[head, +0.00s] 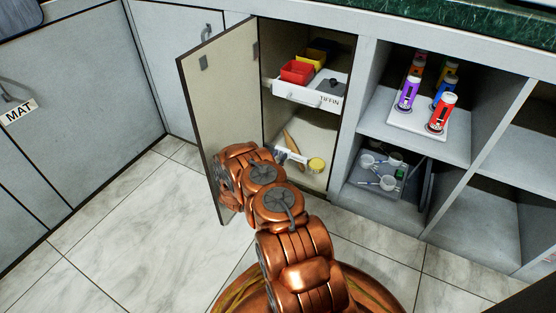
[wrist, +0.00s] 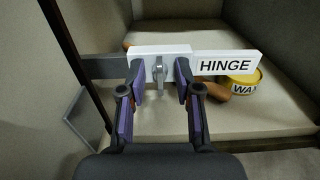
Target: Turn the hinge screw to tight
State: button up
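The hinge is a white block (wrist: 160,50) on a grey metal arm, with a white plate reading "HINGE" (wrist: 226,64) at its right. The hinge screw (wrist: 158,68) is a small grey metal knob on the front of the block, with its tab pointing roughly up and down. My gripper (wrist: 159,84) is open, with one purple-padded finger on each side of the screw and visible gaps between. In the head view the hinge plate (head: 291,154) shows low inside the open cabinet; my arm hides the screw and gripper there.
The cabinet door (head: 222,110) stands open at the left of my arm. A yellow-lidded tin (head: 316,165) and a brown object (wrist: 240,89) lie behind the hinge. A white "TIFFIN" drawer (head: 300,92) is above. Shelves with bottles and cups are at the right.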

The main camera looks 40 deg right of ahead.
jog(key=shift+c, duration=0.3)
grip_shut()
jog(key=shift+s+m+p, duration=0.1)
jog(key=shift+m+p, duration=0.25)
jog(key=shift+m, duration=0.05)
jog(key=shift+s+m+p, duration=0.1)
jog(key=shift+m+p, duration=0.55)
jog(key=shift+m, duration=0.35)
jog(key=m, duration=0.2)
jog(key=shift+m+p, duration=0.3)
jog(key=shift+p, duration=0.1)
jog(key=m, duration=0.6)
jog(key=shift+f, duration=0.2)
jog(key=m, duration=0.6)
jog(key=shift+s+f, duration=0.1)
jog(key=shift+m, duration=0.4)
jog(key=shift+o, duration=0.3)
grip_release()
